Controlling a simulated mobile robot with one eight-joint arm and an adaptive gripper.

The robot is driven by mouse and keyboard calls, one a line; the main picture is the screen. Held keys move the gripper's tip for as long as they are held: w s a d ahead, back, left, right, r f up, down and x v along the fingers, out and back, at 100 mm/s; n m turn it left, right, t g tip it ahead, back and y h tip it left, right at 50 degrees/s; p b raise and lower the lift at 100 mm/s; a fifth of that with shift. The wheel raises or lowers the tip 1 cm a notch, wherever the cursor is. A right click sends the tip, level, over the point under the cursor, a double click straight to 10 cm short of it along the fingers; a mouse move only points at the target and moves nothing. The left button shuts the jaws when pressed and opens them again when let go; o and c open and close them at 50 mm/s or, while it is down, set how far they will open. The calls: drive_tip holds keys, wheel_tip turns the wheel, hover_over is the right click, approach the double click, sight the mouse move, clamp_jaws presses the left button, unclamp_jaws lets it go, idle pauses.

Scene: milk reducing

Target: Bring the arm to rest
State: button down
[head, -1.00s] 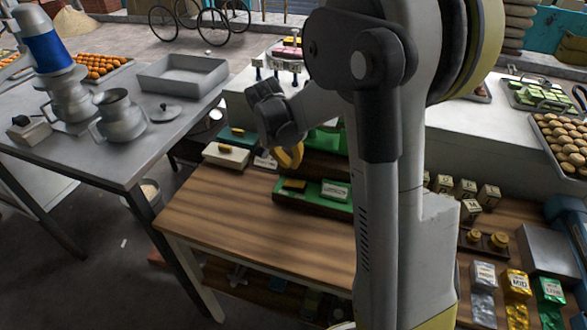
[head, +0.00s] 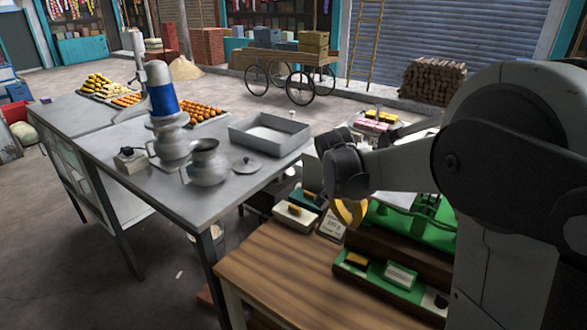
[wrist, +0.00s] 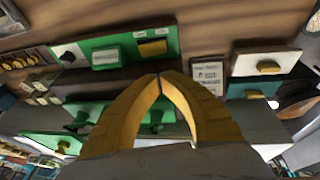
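My gripper (head: 350,212) hangs past the far edge of the wooden table (head: 285,270), near a small white sign (head: 332,226). In the wrist view its two yellow fingers (wrist: 159,76) curve together and meet at their tips, with nothing between them. My arm reaches in from the right of the head view, bent. The sign also shows in the wrist view (wrist: 208,75), just right of the fingertips. The fingers look apart from the things around them.
A cart (head: 290,70) stands behind.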

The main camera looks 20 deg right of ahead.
drive_tip(key=shift+a, duration=0.1)
drive_tip(key=s+a+f+n+t+y+b, duration=0.1)
drive_tip(key=s+a+n+t+b, duration=0.2)
drive_tip(key=s, duration=0.6)
drive_tip(key=s+a+f+n+t+y+b, duration=0.2)
drive_tip(key=s+a+n+b, duration=0.4)
drive_tip(key=s+a, duration=0.4)
drive_tip(key=shift+a+f+n+t, duration=0.2)
drive_tip(key=shift+a+n+t, duration=0.1)
drive_tip(key=shift+n+t, duration=0.15)
